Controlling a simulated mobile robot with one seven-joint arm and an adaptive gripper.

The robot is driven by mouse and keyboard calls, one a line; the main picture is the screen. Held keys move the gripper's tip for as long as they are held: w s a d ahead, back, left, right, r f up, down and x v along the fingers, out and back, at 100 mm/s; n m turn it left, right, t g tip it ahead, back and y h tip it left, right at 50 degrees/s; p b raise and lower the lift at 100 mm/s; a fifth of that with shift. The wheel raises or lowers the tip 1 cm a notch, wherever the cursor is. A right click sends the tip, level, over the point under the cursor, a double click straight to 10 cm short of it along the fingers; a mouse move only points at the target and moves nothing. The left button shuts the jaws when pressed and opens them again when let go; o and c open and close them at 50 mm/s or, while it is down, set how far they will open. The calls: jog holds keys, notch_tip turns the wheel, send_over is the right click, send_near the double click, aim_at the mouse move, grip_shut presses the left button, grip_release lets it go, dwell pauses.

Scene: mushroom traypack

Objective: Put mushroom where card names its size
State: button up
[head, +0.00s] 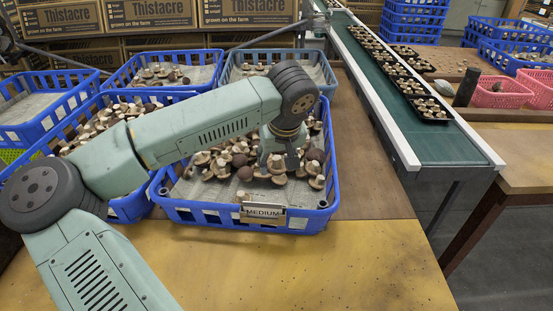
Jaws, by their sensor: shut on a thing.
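A blue basket (178,211) stands on the near bench with a card (263,212) reading MEDIUM on its front wall. Many brown and pale mushrooms (222,165) lie heaped in its middle and back, and one mushroom (243,196) lies by the front wall near the card. My gripper (287,165) points down over the right part of this basket, close to the heap. It is shut on a mushroom, which I cannot tell apart from the mushrooms around the fingertips. No other size card can be read.
Other baskets with mushrooms stand behind (160,57) and to the left, partly hidden by my arm. A green conveyor (450,147) with black mushroom trays (432,112) runs along the right. The bench front (330,265) is clear. Pink baskets (503,92) stand far right.

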jog(key=shift+f+b, duration=2.6)
jog(key=shift+f, duration=3.5)
jog(key=o, duration=0.9)
jog(key=v, duration=1.2)
jog(key=shift+d, duration=0.15)
